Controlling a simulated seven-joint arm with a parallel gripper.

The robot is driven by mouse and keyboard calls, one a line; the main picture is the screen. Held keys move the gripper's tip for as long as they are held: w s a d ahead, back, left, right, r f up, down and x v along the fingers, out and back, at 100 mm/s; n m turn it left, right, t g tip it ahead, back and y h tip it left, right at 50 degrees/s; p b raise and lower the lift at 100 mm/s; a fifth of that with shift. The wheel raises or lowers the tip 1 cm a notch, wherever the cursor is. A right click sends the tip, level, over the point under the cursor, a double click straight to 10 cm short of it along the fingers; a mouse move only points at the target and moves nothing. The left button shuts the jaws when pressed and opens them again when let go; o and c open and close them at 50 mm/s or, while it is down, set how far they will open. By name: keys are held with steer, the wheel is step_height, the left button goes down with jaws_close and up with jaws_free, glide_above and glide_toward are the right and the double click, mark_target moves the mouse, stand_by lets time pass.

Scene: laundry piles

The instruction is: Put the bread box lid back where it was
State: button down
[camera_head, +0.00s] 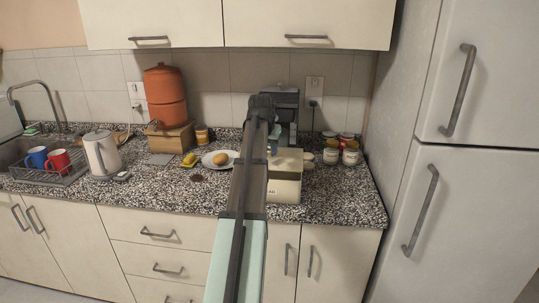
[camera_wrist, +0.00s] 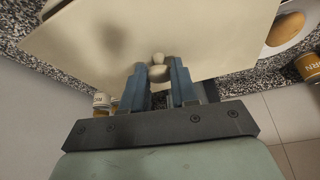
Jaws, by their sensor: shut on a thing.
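The cream bread box (camera_head: 284,190) stands on the speckled counter, partly hidden behind my arm in the head view. Its cream lid (camera_head: 289,160) shows at the top of the box, also partly behind my arm. In the wrist view the lid (camera_wrist: 120,40) is a large pale panel with a small round knob (camera_wrist: 157,57). My gripper (camera_wrist: 158,75) is shut on that knob, one blue-grey finger on each side.
A white plate with a bread roll (camera_head: 220,158) lies left of the box. Several jars (camera_head: 350,153) stand to the right. A dark coffee machine (camera_head: 286,115) is behind. An orange dispenser (camera_head: 165,95) and a kettle (camera_head: 101,153) stand further left. The counter's front right is clear.

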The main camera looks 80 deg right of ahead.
mark_target(269, 153)
steer(key=shift+f, duration=1.1)
steer(key=shift+f, duration=0.6)
steer(key=c, duration=0.9)
jaws_free()
steer(key=shift+o, duration=0.2)
steer(key=shift+r, duration=0.25)
steer(key=v, duration=1.2)
steer(key=shift+r, duration=0.35)
